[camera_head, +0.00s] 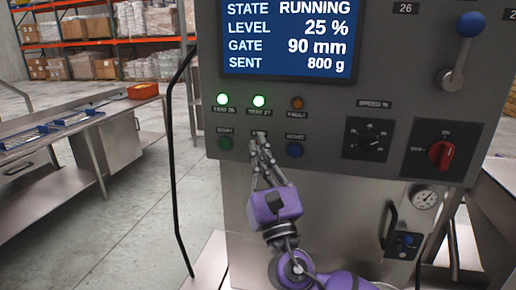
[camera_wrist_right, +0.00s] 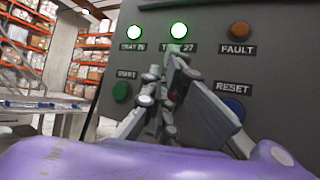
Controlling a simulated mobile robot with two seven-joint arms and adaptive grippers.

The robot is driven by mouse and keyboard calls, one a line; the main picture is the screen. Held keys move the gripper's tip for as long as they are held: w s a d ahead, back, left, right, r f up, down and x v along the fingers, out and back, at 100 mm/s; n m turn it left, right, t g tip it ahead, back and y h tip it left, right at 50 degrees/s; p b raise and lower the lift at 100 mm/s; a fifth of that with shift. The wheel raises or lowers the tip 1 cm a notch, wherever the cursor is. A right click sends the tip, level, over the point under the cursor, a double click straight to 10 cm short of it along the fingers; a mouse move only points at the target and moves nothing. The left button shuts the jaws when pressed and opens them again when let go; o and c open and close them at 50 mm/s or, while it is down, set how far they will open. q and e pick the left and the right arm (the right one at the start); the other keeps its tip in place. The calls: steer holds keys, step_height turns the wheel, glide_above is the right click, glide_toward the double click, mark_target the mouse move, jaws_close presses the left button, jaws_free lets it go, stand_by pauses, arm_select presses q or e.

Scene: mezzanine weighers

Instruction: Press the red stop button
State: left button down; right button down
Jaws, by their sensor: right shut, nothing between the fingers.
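The grey control panel (camera_head: 330,115) faces me. My right gripper (camera_head: 260,138) is shut and empty, its fingertips up at the button row. It covers the spot between the green start button (camera_head: 225,143) and the blue reset button (camera_head: 294,150). In the right wrist view the fingers (camera_wrist_right: 168,62) also stand between the green button (camera_wrist_right: 121,91) and the blue button (camera_wrist_right: 234,108). I cannot tell whether the fingertips touch the panel. My left gripper is not in view.
A screen (camera_head: 288,38) reads RUNNING, 25 %, 90 mm, 800 g. Two green lamps (camera_head: 222,99) are lit beside a fault lamp (camera_head: 297,103). A red rotary switch (camera_head: 441,154) and a blue-knobbed lever (camera_head: 463,50) are on the right. A steel bench (camera_head: 60,185) stands left.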

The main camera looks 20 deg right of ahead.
steer(key=shift+w, duration=0.15)
stand_by(0.7)
steer(key=shift+w+d, duration=0.25)
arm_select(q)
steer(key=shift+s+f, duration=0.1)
arm_select(e)
steer(key=shift+w+d, duration=0.2)
steer(key=shift+w, duration=0.15)
stand_by(0.6)
stand_by(0.4)
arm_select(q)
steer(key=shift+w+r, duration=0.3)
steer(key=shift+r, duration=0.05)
arm_select(e)
steer(key=shift+s+a, duration=0.45)
steer(key=shift+s, duration=0.25)
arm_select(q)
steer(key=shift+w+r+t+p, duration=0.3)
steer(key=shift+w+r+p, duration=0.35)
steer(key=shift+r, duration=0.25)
arm_select(e)
steer(key=s+a, duration=0.2)
steer(key=s, duration=0.2)
steer(key=shift+s+a, duration=0.1)
steer(key=shift+a, duration=0.3)
